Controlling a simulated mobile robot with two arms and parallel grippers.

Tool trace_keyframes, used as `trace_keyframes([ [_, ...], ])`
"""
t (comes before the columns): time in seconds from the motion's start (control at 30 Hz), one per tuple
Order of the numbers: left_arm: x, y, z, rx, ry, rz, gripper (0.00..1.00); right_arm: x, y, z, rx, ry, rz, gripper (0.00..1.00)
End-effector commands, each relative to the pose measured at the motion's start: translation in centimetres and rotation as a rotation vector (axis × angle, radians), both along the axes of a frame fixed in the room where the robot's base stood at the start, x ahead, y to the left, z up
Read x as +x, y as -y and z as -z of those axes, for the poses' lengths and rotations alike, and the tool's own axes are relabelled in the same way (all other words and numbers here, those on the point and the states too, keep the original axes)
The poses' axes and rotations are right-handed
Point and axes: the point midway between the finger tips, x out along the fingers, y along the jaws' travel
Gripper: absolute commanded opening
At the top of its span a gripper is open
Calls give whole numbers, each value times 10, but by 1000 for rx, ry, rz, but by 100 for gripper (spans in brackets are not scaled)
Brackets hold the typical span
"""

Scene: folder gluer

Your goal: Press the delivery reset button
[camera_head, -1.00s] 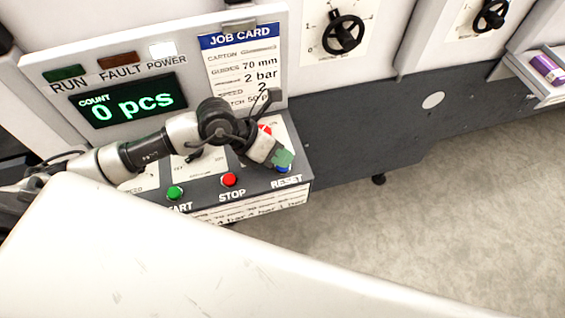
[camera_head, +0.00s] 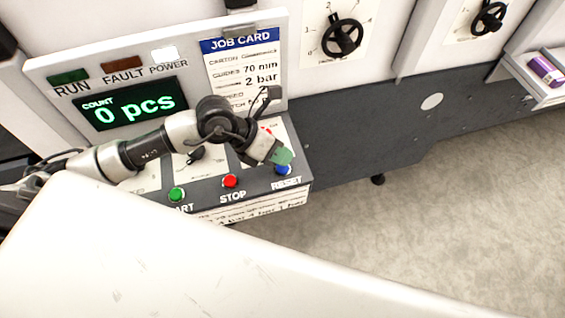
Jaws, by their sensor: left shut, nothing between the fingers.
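The blue reset button (camera_head: 283,170) is at the right end of the control panel (camera_head: 262,190), above the RESET label. It is partly hidden by my left gripper (camera_head: 283,157), whose green-tipped end is right over it. The left gripper is shut and empty. I cannot tell whether its tip touches the button. The red stop button (camera_head: 230,181) and the green start button (camera_head: 176,194) are to the left on the same panel. My right gripper is not in view.
A display (camera_head: 130,108) reads 0 pcs, beside a job card (camera_head: 243,65). A red control partly shows behind the gripper. Handwheels (camera_head: 342,36) are on the machine front. A large white surface (camera_head: 150,260) fills the foreground. The floor at right is clear.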

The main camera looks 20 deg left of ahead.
Motion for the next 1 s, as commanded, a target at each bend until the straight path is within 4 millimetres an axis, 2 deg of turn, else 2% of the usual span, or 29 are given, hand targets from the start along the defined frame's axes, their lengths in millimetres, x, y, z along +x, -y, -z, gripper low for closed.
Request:
trace_keyframes([
  [0.27,0,0,-6,0,1,0,0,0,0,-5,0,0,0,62],
  [0.7,0,0,-49,-1,3,0,0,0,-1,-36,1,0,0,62],
  [1.0,0,0,-50,0,1,0,0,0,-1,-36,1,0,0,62],
])
